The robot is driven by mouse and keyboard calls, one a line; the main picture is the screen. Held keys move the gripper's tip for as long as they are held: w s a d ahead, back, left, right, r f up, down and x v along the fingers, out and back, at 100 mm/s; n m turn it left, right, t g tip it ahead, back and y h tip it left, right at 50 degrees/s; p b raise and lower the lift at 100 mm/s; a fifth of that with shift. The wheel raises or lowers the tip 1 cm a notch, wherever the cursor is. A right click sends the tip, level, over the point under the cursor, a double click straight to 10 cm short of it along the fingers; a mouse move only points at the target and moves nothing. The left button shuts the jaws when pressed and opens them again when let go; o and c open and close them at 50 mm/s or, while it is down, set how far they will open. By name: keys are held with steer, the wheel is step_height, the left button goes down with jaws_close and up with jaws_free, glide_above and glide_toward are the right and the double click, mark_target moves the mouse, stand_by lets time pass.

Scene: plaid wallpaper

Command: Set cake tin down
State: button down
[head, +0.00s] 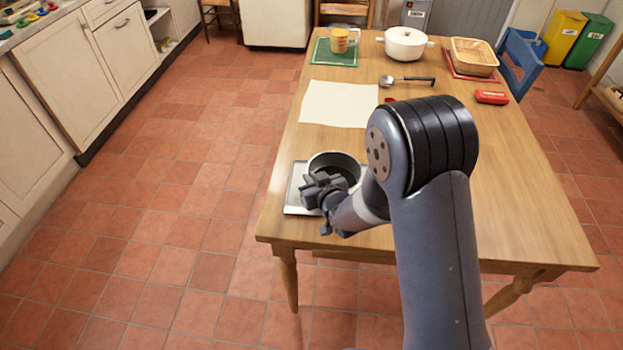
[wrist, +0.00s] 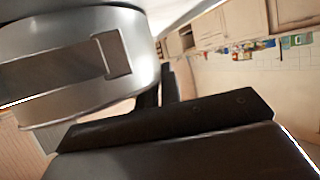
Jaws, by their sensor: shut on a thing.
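The cake tin (head: 334,163) is a round, dark grey metal tin at the near left of the wooden table. It is over a flat, light grey square plate or tray (head: 296,197); I cannot tell whether it touches it. My gripper (head: 322,191) is at the tin's near left side, shut on its wall. In the wrist view the tin (wrist: 55,60) fills the upper left, with the dark fingers (wrist: 160,110) against it. My gripper and arm hide part of the tin's near side.
The wooden table (head: 450,225) also bears a white sheet (head: 338,104), a ladle (head: 408,80), a white pot (head: 405,42), a measuring jug (head: 340,40) on a green mat, a basket (head: 474,55) and a red case (head: 492,97). The table's near right is clear.

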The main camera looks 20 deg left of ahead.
steer(key=c, duration=1.6)
jaws_free()
steer(key=shift+r, duration=0.15)
steer(key=v, duration=1.2)
steer(key=shift+b, duration=0.4)
steer(key=shift+w+a, duration=0.1)
